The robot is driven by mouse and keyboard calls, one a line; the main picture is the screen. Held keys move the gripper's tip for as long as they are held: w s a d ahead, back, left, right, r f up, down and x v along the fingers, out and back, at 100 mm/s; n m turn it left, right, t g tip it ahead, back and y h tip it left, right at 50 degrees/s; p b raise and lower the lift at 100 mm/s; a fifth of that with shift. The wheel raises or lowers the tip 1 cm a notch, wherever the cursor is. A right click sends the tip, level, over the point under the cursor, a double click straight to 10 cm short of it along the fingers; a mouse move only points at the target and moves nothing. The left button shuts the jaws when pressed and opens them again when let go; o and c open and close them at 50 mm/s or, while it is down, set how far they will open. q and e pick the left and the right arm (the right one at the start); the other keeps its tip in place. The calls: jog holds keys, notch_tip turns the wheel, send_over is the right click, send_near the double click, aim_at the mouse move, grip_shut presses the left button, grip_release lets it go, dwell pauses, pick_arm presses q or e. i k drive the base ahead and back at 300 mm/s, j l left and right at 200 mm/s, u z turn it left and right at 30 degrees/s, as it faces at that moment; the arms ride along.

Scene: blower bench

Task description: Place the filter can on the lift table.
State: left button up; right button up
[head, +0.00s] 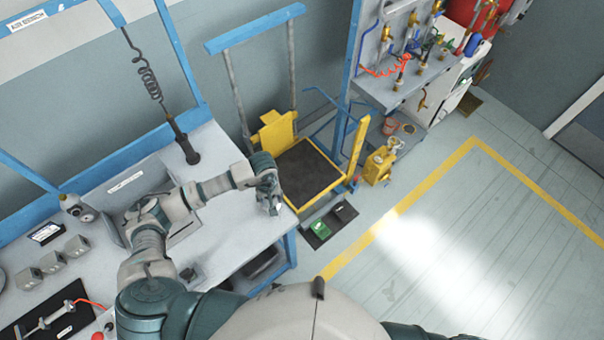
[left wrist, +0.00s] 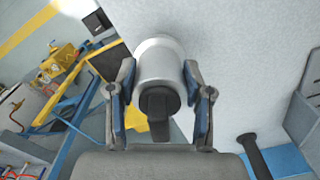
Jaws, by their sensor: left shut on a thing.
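My left gripper (head: 270,203) is above the right end of the workbench, close to the lift table. In the left wrist view, my left gripper (left wrist: 160,78) is shut on the filter can (left wrist: 162,60), a pale grey cylinder with a black end piece. One finger presses on each side of it. In the head view the can is mostly hidden by the gripper. The lift table (head: 310,172) has a dark flat platform with a yellow frame, and stands just right of the bench. Its platform looks empty. It also shows in the left wrist view (left wrist: 108,60). My right gripper is not in view.
Open floor lies further right.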

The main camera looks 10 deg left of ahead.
aim_at(299, 185)
jog(key=i+l+u, duration=0.1)
jog(key=l, duration=0.3)
jog(key=i+l+u, duration=0.1)
jog(key=l, duration=0.3)
jog(key=i+l, duration=0.25)
jog(key=l, duration=0.15)
jog(key=i+l+u, duration=0.15)
jog(key=l, duration=0.25)
jog(key=i+l+u, duration=0.1)
jog(key=l, duration=0.3)
jog(key=i+l+u, duration=0.1)
jog(key=l, duration=0.35)
jog(key=i+l, duration=0.1)
jog(key=l, duration=0.35)
jog(key=i+u, duration=0.05)
